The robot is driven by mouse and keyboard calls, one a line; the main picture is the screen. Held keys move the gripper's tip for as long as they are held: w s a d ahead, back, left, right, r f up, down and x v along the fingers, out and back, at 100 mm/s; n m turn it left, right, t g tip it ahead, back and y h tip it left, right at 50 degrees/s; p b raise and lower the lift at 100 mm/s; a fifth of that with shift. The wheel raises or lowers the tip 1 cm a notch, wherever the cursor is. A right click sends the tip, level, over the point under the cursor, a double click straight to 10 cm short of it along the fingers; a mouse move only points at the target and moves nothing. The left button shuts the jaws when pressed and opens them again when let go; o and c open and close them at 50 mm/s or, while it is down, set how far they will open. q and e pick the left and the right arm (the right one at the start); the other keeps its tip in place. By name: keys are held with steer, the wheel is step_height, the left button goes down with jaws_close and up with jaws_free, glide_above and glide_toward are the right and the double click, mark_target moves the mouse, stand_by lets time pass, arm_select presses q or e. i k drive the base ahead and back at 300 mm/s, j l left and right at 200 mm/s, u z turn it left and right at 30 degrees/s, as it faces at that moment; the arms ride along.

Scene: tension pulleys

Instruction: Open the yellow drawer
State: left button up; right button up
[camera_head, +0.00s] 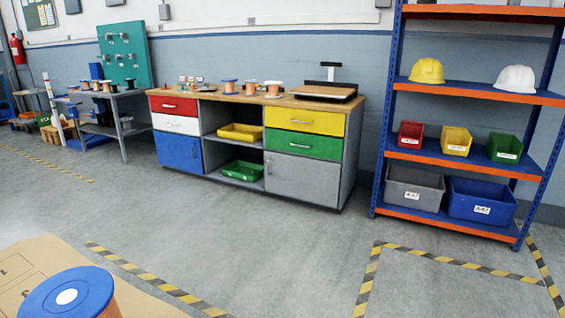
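The yellow drawer (305,117) is at the top right of a long workbench against the back wall. Its front is flush with the cabinet, so it looks shut, and it has a small handle (301,121) in the middle. The green drawer (303,144) is right below it. The workbench (265,101) stands some distance away across the floor. Neither of my grippers shows in this view.
Open grey floor (230,235) lies before the workbench. A blue-topped spool (66,297) on a tan surface (150,303) is close at lower left. A blue and orange shelf rack (470,95) stands right of the bench. Spools and a scale (325,91) sit on the benchtop.

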mark_target(305, 120)
steer(key=i+l+z, duration=0.3)
steer(key=i, duration=0.4)
steer(key=i+z, duration=0.35)
steer(key=i, duration=0.4)
